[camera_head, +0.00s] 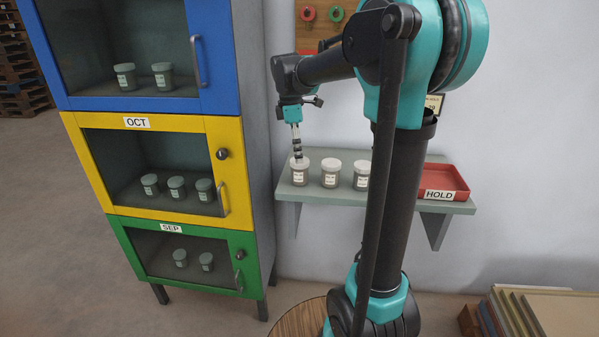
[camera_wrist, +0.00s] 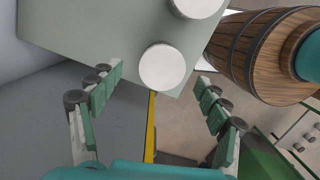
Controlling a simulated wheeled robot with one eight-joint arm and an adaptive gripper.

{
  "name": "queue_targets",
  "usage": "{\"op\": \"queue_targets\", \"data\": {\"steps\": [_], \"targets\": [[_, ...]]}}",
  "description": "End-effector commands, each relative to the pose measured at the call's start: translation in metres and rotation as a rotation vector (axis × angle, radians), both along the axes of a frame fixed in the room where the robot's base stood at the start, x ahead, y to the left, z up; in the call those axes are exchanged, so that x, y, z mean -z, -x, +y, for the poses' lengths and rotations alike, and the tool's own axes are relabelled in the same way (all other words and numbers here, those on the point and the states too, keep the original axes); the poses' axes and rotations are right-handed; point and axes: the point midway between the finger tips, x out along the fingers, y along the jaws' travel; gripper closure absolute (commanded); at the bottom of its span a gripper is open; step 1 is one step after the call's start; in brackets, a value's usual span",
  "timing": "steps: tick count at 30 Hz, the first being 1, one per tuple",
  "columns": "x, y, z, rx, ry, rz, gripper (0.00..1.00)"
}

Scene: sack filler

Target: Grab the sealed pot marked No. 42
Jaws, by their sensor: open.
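Three pots with pale lids and white labels stand in a row on the wall shelf: the left pot (camera_head: 299,175), the middle pot (camera_head: 331,173) and the right pot (camera_head: 361,176), partly behind my arm. Their label numbers are too small to read, so I cannot tell which is No. 42. My gripper (camera_head: 296,152) points down just above the left pot. In the wrist view my gripper (camera_wrist: 160,79) is open, and the left pot's round white lid (camera_wrist: 163,66) shows between its fingers with space on both sides. A second lid (camera_wrist: 196,4) shows at the top edge.
A red tray (camera_head: 440,184) marked HOLD sits at the shelf's right end. Left of the shelf (camera_head: 278,186) stands a cabinet with blue (camera_head: 221,100), yellow (camera_head: 240,150) and green (camera_head: 245,245) doors, several pots behind glass. A wooden barrel (camera_wrist: 262,50) is below.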

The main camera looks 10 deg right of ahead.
Motion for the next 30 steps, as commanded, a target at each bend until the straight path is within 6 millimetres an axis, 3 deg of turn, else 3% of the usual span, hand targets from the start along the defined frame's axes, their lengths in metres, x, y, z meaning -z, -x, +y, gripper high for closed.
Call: {"op": "queue_targets", "data": {"steps": [3,11,20,30], "targets": [[0.018,0.000,-0.002,0.000,0.000,0.000,0.24],[0.035,0.001,-0.004,0.000,0.000,0.000,0.24],[0.074,0.003,-0.009,0.000,0.001,0.000,0.24],[0.080,0.004,-0.009,0.000,0.001,0.000,0.25]]}}
